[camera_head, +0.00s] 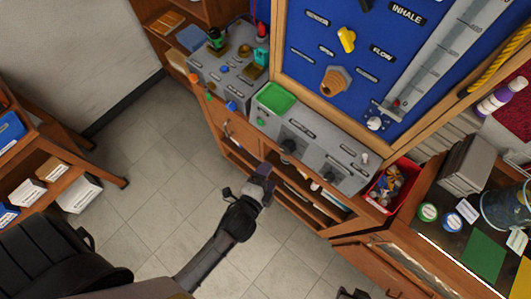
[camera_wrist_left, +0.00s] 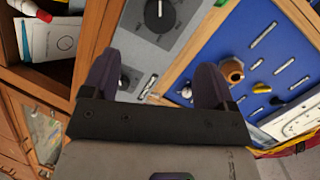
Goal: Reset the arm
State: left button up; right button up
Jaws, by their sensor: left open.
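My left gripper (camera_head: 262,180) reaches in front of the testbench, close to the grey control panel (camera_head: 316,152) and over the shelf front below it. In the left wrist view its two dark purple fingers (camera_wrist_left: 155,85) stand apart with nothing between them. A black knob (camera_head: 288,146) sits on the grey panel just beyond the gripper. A knob also shows large in the left wrist view (camera_wrist_left: 159,14), above and between the fingers. The blue board (camera_head: 350,60) behind carries a yellow valve handle (camera_head: 346,40) and a brass-brown fitting (camera_head: 335,80).
Wooden shelves with boxes (camera_head: 55,170) stand at the left. The tiled floor (camera_head: 130,150) between is clear.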

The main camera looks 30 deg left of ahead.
pick_arm(q)
jog(key=shift+s+r, duration=0.2)
jog(key=shift+s, duration=0.3)
dwell(0.3)
jog(key=s+a+f+n+g, duration=0.3)
jog(key=s+f+n+g, duration=0.2)
jog(key=s+n+g, duration=0.45)
jog(key=s+a+r+n+g+p, duration=0.1)
jog(key=s+a+r+p, duration=0.1)
jog(key=r, duration=0.3)
jog(key=s+a+r+n+g+h+p, duration=0.1)
jog(key=s+a+r+p, duration=0.2)
jog(key=r+p, duration=0.1)
jog(key=shift+r+p, duration=0.35)
jog(key=shift+r, duration=0.5)
